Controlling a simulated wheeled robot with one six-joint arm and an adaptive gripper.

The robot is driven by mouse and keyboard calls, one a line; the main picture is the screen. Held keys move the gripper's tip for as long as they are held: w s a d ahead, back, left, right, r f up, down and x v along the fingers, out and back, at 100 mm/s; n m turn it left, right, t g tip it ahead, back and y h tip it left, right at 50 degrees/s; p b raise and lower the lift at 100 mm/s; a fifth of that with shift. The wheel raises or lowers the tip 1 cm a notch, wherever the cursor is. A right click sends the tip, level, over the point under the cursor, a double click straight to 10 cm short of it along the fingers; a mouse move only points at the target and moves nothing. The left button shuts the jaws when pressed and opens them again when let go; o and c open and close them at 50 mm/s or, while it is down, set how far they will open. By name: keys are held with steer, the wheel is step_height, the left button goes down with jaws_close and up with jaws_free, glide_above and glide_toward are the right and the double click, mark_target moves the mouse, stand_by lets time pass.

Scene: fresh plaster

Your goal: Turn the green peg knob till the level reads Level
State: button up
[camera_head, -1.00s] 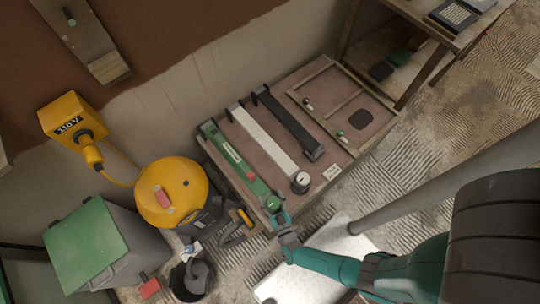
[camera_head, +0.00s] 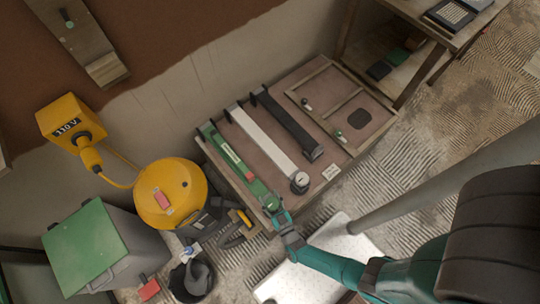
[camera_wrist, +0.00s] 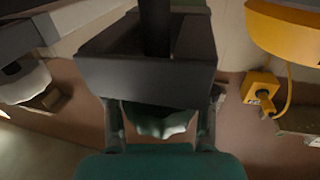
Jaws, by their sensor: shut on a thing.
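The green rail (camera_head: 235,160) lies slanted on the brown board, with a small red and white label strip partway along it. The text on it is too small to read. The green peg knob (camera_head: 271,202) is at the rail's near end. My gripper (camera_head: 278,215) is at this end, shut on the knob. In the wrist view a pale green scalloped knob (camera_wrist: 160,124) shows between my two fingers, partly hidden under a dark block (camera_wrist: 150,72). My gripper (camera_wrist: 160,115) has one finger on each side of it.
A white rail (camera_head: 262,140) and a black rail (camera_head: 288,125) lie beside the green one. A yellow drum (camera_head: 160,205), a yellow 110 V box (camera_head: 62,112), a green-lidded bin (camera_head: 85,245) and a black bucket (camera_head: 190,280) stand left. A wooden bench (camera_head: 410,25) is upper right.

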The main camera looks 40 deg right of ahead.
steer(key=shift+n+y, duration=0.4)
steer(key=shift+y, duration=0.2)
steer(key=shift+a+n+y, duration=0.15)
steer(key=shift+n+y, duration=0.5)
steer(key=shift+y, duration=0.35)
steer(key=shift+a+n+y, duration=0.1)
steer(key=shift+n+y, duration=0.55)
steer(key=shift+y, duration=0.35)
steer(key=shift+a+n+g+y, duration=0.25)
steer(key=shift+n+y, duration=0.7)
steer(key=shift+y, duration=0.5)
steer(key=shift+a+n+g+y, duration=0.15)
steer(key=shift+n+g+y, duration=0.1)
steer(key=shift+n+y, duration=0.95)
steer(key=shift+s+a+n+g+y, duration=0.2)
steer(key=shift+n+g+y, duration=0.65)
steer(key=shift+y, duration=0.4)
steer(key=shift+s+a+n+g+y, duration=0.1)
steer(key=shift+a+n+g+y, duration=0.05)
steer(key=shift+n+g+y, duration=0.95)
steer(key=shift+s+a+n+g+y, duration=0.15)
steer(key=shift+n+g+y, duration=0.5)
steer(key=shift+y, duration=0.75)
steer(key=o, duration=1)
